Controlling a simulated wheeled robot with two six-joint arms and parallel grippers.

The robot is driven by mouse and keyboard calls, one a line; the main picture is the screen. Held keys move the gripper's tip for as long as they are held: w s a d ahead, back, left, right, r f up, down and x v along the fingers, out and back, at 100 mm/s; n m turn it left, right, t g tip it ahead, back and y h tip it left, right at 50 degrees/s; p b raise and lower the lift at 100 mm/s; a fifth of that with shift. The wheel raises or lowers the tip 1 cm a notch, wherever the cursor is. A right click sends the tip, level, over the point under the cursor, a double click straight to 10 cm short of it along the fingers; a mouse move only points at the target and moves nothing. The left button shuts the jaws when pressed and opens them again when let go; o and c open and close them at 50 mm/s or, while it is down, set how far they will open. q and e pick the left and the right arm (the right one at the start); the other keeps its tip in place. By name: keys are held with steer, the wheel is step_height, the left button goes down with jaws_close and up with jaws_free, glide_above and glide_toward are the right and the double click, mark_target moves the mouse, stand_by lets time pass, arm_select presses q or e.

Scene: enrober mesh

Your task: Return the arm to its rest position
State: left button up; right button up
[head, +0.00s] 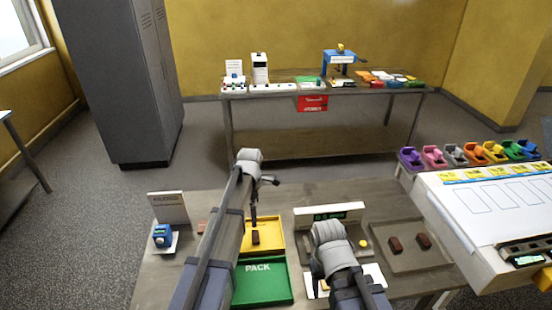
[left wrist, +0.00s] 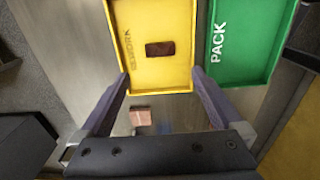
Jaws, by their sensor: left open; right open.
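A yellow tray (head: 272,237) lies on the near table with a dark brown block (head: 255,238) in it. The tray (left wrist: 178,12) and the block (left wrist: 160,49) also show in the left wrist view. A green tray marked PACK (head: 262,286) is beside it. My left gripper (left wrist: 160,73) is open and empty, with its fingertips over the yellow tray's near edge and the block beyond them. My right gripper (head: 317,287) is low in front of the small display unit, partly hidden by my right arm.
A blue device (head: 162,236) and a sign (head: 169,207) stand at the table's left. A brown tray (head: 405,262) with two dark blocks is at the right. A white-topped bench (head: 480,215) with coloured holders adjoins. A pinkish block (left wrist: 140,117) lies between my left fingers' bases in the wrist view.

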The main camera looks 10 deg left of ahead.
arm_select(q)
steer(key=s+d+m, duration=0.3)
steer(key=s+m, duration=1.6)
steer(key=m, duration=0.1)
steer(key=s+d+f+m+b, duration=0.2)
steer(key=s+d, duration=0.1)
steer(key=d, duration=0.2)
steer(key=s+d+f+m+y+b, duration=0.1)
steer(key=s+d+f+m+b, duration=0.1)
steer(key=d, duration=0.3)
steer(key=shift+s+d+m, duration=0.35)
steer(key=shift+s+m, duration=0.1)
steer(key=shift+m, duration=0.05)
